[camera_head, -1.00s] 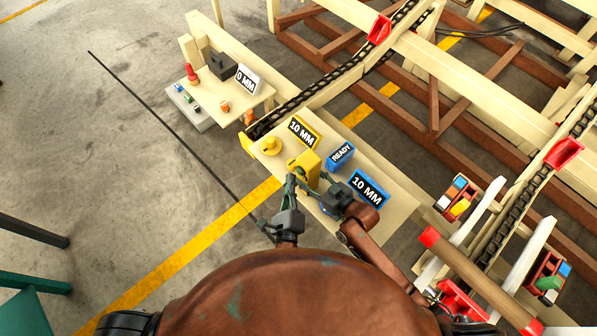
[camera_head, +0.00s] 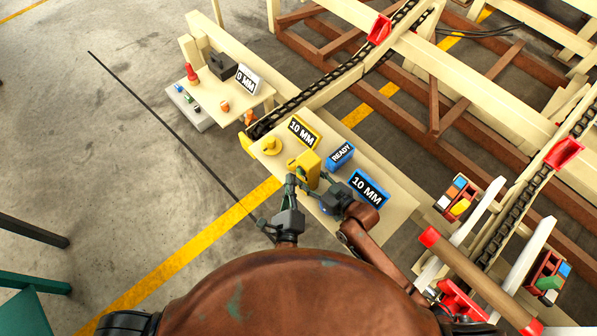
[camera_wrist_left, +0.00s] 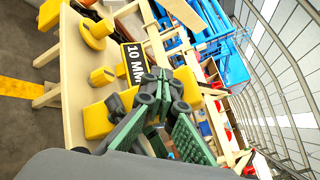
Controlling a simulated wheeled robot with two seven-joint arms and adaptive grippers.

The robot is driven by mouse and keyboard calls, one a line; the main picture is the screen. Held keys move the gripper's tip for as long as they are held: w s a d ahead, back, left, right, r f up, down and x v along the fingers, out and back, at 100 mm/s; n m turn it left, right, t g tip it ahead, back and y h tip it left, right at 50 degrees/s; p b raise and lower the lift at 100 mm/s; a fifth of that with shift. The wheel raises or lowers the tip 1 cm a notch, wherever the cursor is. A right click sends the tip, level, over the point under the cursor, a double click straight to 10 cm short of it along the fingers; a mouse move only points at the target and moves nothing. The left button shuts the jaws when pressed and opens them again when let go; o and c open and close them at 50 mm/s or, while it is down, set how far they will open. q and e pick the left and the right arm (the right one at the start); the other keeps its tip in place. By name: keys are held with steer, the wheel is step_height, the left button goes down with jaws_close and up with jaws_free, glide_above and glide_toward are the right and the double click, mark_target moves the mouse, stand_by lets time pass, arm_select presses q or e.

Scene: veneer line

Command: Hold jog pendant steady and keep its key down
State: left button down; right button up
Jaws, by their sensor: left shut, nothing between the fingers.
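The jog pendant, seemingly the yellow box (camera_head: 309,162), is at the near edge of the cream table (camera_head: 385,208). My left gripper (camera_head: 291,181) is shut and empty, its tip close against the near side of the yellow box. I cannot tell whether it touches a key. My right gripper (camera_head: 322,190) points at the same spot from the right; its fingers overlap the box's lower part and its jaw state is unclear. In the left wrist view, green and dark fingers (camera_wrist_left: 155,95) cover the middle, with a yellow block (camera_wrist_left: 97,122) beside them. The key is hidden.
A yellow round knob (camera_head: 271,146), a yellow 10 MM sign (camera_head: 303,132), a blue READY box (camera_head: 340,154) and a blue 10 MM sign (camera_head: 369,187) stand on the table. A chain conveyor (camera_head: 318,88) runs behind. Open floor lies to the left.

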arm_select(q)
steer(key=shift+w+d, duration=0.1)
arm_select(e)
steer(key=shift+s+f, duration=0.15)
steer(key=shift+f, duration=0.3)
arm_select(q)
steer(key=shift+w+d+f, duration=0.1)
steer(key=shift+w+d, duration=0.1)
arm_select(e)
steer(key=shift+d, duration=0.1)
arm_select(q)
steer(key=shift+w+d, duration=0.3)
stand_by(2.8)
stand_by(0.5)
steer(key=shift+s+a, duration=0.6)
steer(key=s+a, duration=0.3)
steer(key=shift+s+a, duration=0.25)
steer(key=shift+a, duration=0.05)
stand_by(1.9)
